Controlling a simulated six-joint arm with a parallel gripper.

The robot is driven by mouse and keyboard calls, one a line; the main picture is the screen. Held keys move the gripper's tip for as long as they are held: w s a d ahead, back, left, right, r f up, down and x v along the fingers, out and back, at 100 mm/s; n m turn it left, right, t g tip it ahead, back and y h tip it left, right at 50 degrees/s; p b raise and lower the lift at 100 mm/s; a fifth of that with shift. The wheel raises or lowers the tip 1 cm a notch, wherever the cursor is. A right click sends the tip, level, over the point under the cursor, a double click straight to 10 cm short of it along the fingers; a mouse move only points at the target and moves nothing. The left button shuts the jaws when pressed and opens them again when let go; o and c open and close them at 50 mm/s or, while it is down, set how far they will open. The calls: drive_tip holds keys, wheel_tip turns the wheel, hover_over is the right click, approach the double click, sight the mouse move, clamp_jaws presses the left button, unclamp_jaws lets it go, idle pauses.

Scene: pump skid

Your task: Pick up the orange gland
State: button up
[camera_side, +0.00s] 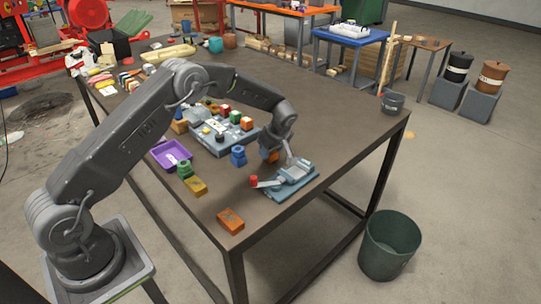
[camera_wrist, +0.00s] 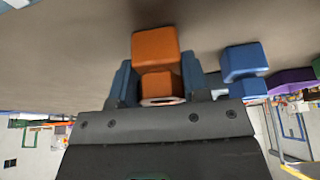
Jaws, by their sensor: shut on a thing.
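The orange gland (camera_wrist: 155,48) is a stepped, blocky piece that sits between the two blue-grey fingers of my gripper (camera_wrist: 158,74) in the wrist view. My gripper is shut on it. In the side view a small orange part of the gland (camera_side: 270,157) shows under my gripper (camera_side: 273,151), low over the table, left of the toggle clamp. Most of it is hidden there by the gripper. I cannot tell whether it touches the table.
A clamp on a teal plate (camera_side: 290,182) with a red tip stands close right. A blue gland (camera_side: 238,156) is close left and also shows in the wrist view (camera_wrist: 241,62). A green gland (camera_side: 184,170), yellow block (camera_side: 194,186), orange block (camera_side: 231,220) and purple tray (camera_side: 171,153) lie further left.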

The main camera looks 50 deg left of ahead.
drive_tip(key=shift+r, duration=0.15)
wheel_tip(320, 180, up, 4)
drive_tip(key=shift+r, duration=0.15)
drive_tip(key=s+a+r, duration=0.6)
drive_tip(key=s+a, duration=0.1)
drive_tip(key=a, duration=0.2)
drive_tip(key=w+d+m+h, duration=0.4)
drive_tip(key=d+m, duration=0.6)
drive_tip(key=m, duration=0.8)
drive_tip(key=w+d+m+h, duration=0.2)
drive_tip(key=d+m+h, duration=0.3)
drive_tip(key=d+m, duration=0.9)
drive_tip(key=shift+a+f+m, duration=0.5)
drive_tip(key=shift+f+m, duration=0.05)
drive_tip(key=shift+f, duration=0.35)
drive_tip(key=shift+a+f+m, duration=0.5)
drive_tip(key=shift+a+f, duration=0.05)
drive_tip(key=shift+f, duration=0.35)
drive_tip(key=shift+a+f+m, duration=0.5)
drive_tip(key=shift+f+m, duration=0.05)
drive_tip(key=shift+f, duration=0.35)
drive_tip(key=shift+f, duration=1.25)
